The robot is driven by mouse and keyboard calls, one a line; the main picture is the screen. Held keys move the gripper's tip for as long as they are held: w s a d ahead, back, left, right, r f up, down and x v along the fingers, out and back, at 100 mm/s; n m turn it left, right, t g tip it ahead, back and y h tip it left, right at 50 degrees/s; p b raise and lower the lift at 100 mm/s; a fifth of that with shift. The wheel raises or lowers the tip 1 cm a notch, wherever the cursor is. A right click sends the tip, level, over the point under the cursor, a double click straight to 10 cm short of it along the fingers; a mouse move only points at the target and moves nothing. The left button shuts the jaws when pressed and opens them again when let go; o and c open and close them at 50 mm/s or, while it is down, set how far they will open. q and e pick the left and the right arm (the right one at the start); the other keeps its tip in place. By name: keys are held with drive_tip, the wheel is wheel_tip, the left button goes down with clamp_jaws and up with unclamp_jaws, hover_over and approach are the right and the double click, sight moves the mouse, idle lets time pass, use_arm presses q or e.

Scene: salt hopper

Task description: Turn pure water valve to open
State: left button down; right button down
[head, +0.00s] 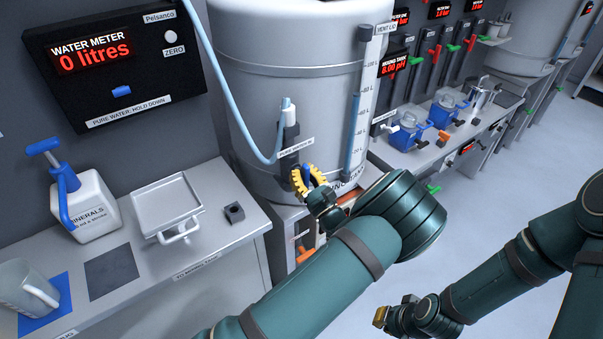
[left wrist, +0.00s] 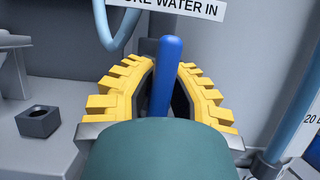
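The pure water valve has a blue lever handle (left wrist: 165,75), seen in the left wrist view below a white label ending in "WATER IN" (left wrist: 172,6). The handle stands nearly upright in that view. My left gripper (head: 307,182) is at the valve on the lower front of the grey tank (head: 285,90). Its yellow fingers (left wrist: 163,85) lie on both sides of the handle, with dark gaps lower down. Whether the tips press on the handle is unclear. The valve body is mostly hidden. My right gripper (head: 380,317) is low over the floor, away from the valve; its fingers are too small to read.
A water meter (head: 95,60) on the wall reads 0 litres. A light-blue hose (head: 225,95) runs down to the tank inlet. A bench (head: 225,235) at left holds a white minerals bottle (head: 92,208), a tray (head: 165,205) and a jug (head: 28,287). Floor at right is clear.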

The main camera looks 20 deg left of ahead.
use_arm(q)
drive_tip(key=shift+s+f, duration=0.1)
drive_tip(key=shift+f, duration=0.05)
drive_tip(key=c, duration=0.9)
unclamp_jaws()
drive_tip(key=shift+d, duration=0.1)
drive_tip(key=shift+c, duration=0.2)
drive_tip(key=v, duration=1.2)
